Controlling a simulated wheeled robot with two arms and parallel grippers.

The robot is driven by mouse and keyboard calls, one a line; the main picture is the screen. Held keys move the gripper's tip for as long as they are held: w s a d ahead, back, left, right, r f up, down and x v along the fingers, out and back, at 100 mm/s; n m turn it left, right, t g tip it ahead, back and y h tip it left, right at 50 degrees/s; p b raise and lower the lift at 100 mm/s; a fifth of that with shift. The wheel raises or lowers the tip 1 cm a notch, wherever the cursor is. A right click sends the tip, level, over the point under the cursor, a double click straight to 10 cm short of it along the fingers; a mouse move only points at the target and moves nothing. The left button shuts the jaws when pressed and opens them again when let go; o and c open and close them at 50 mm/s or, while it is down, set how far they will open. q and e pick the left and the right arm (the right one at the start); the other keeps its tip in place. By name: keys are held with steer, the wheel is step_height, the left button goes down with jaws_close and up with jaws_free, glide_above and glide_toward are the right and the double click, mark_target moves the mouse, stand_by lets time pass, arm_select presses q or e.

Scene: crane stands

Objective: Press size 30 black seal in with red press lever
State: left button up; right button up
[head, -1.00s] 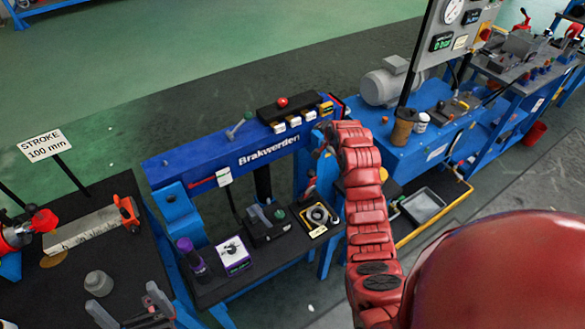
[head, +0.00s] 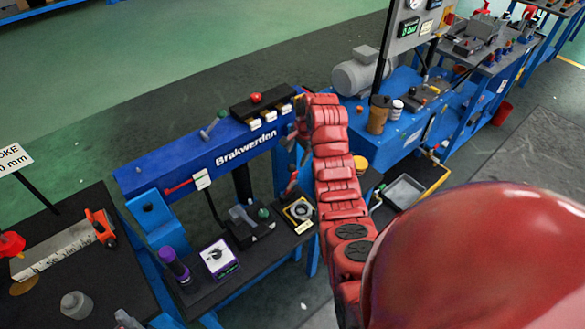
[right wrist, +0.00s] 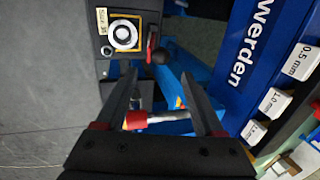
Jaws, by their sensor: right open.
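The blue press frame marked "Brakwerden" (head: 245,147) stands mid-view in the head view. That ring also shows in the head view (head: 300,210). I cannot make out a separate black seal. My right gripper (right wrist: 160,74) is open. A red grip with a pale rod (right wrist: 137,119) lies between its fingers, apparently not gripped. A red lever with a black knob (right wrist: 153,45) is beyond. I cannot tell which is the press lever.
White tags marked in mm (right wrist: 301,62) line the beam's side. A purple bottle (head: 174,264), a white-topped box (head: 218,257) and a dark fixture (head: 248,226) occupy the press bench. A grey motor (head: 361,74) stands behind, right of my arm.

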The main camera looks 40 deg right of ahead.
mark_target(293, 165)
steer(key=shift+p+x, duration=0.75)
steer(key=shift+x, duration=3.15)
steer(key=shift+c, duration=0.3)
jaws_close()
steer(key=shift+w+r, duration=0.1)
